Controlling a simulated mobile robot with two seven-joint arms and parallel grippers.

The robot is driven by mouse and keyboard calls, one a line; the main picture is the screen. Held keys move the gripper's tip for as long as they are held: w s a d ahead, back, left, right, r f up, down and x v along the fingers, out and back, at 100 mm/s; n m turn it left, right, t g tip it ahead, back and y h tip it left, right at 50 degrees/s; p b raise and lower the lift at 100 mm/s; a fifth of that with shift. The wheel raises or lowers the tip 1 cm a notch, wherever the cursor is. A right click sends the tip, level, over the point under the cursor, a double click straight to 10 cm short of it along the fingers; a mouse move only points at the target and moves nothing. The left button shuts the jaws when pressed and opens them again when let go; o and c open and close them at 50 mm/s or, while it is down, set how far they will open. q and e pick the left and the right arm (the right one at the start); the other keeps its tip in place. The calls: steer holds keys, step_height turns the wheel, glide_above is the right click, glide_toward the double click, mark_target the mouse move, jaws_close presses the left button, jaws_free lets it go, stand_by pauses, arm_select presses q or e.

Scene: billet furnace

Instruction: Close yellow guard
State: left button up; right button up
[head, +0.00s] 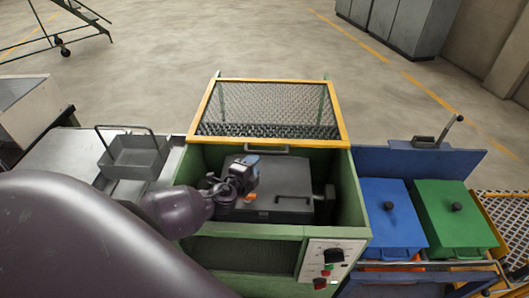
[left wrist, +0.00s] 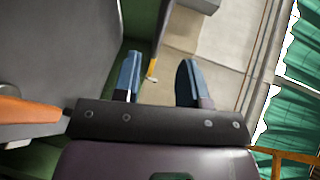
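The yellow guard (head: 268,108) is a yellow frame with wire mesh at the back of the green machine housing (head: 345,190). It stands raised and leaning back, so the housing is open on top. A grey handle (head: 267,148) is on its near edge. My left gripper (head: 247,166) is over the left part of the opening, in front of the guard and apart from its handle. In the left wrist view its two blue fingers (left wrist: 158,82) are spread with nothing between them. My right gripper is in neither view.
Inside the housing is a dark grey lid (head: 285,172) with a handle, close to my gripper. A control panel (head: 328,262) is at the front right. A grey tray (head: 134,155) stands left; blue (head: 392,215) and green (head: 452,220) lidded bins stand right.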

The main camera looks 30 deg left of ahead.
mark_target(263, 153)
arm_select(q)
steer(key=x, duration=0.8)
steer(key=shift+w, duration=0.25)
steer(key=shift+c, duration=0.2)
jaws_close()
